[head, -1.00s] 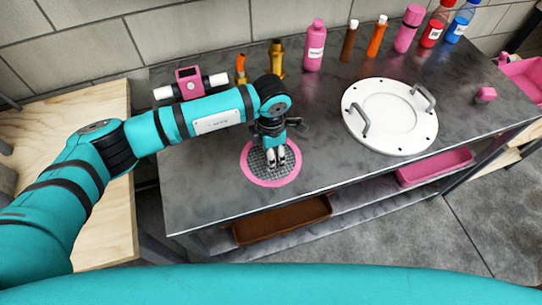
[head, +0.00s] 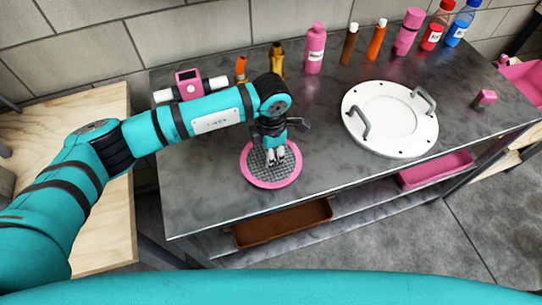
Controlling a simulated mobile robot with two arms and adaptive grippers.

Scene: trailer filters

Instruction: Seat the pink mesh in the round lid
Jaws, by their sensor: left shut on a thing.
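The pink mesh (head: 256,179), a round grey grid with a pink rim, is at the front left of the dark metal table. My left gripper (head: 275,160) points down over its middle and is shut on it; the fingers hide part of the grid. I cannot tell whether the mesh touches the tabletop. The round lid (head: 389,118), a white disc with a shallow round recess, two grey handles and small holes round its edge, lies flat to the right. Its recess is empty. My right gripper is not in view.
Several bottles, including a pink one (head: 315,49), stand along the back by the wall. A pink device (head: 188,84) lies behind my left arm. A small pink block (head: 484,98) sits right of the lid. The tabletop (head: 325,150) between mesh and lid is clear.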

